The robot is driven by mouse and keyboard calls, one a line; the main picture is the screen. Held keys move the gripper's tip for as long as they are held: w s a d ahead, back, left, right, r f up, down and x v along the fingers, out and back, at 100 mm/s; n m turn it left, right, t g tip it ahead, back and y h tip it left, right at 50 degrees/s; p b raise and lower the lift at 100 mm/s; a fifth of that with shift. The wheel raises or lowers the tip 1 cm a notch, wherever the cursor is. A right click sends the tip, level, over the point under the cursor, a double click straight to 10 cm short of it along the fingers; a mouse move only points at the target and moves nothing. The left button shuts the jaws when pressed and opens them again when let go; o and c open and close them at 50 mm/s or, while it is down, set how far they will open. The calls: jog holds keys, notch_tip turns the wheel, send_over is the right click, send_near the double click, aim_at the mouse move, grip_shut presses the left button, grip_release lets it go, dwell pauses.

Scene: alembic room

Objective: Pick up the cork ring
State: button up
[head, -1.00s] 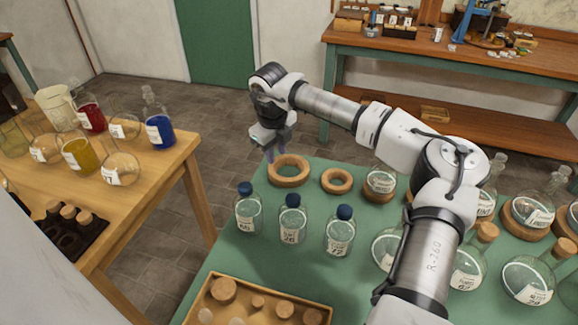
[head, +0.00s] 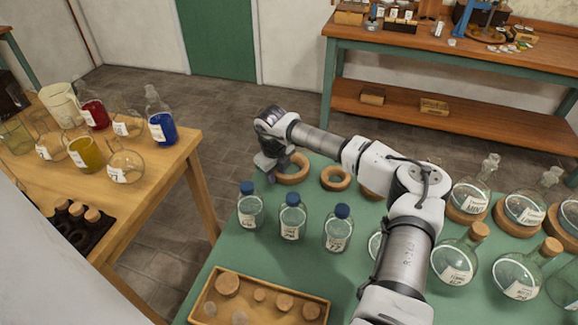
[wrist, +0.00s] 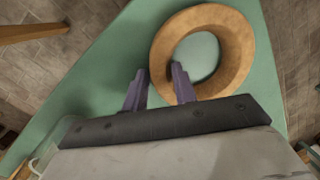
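The cork ring (head: 304,172) lies flat near the far left edge of the green table. In the wrist view the ring (wrist: 240,52) fills the upper middle, with green tabletop showing through its hole. My gripper (head: 271,177) is low at the ring's left side in the head view. In the wrist view my gripper (wrist: 160,70) is open. One purple finger is outside the ring's wall and the other appears over or in its hole, with the wall between them. I cannot tell whether the fingers touch the cork. A second, smaller cork ring (head: 335,187) lies to the right.
Blue-capped bottles (head: 292,217) stand in front of the rings. Round flasks (head: 468,197) on cork rings stand at the right. A wooden tray (head: 210,292) of corks is at the front. The left wooden table (head: 165,157) holds glassware, across a gap.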

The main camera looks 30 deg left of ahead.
jog(key=shift+c, duration=0.2)
grip_shut()
jog(key=shift+r, duration=0.2)
notch_tip(320, 180, up, 20)
jog(key=b, duration=0.4)
jog(key=shift+f, duration=0.15)
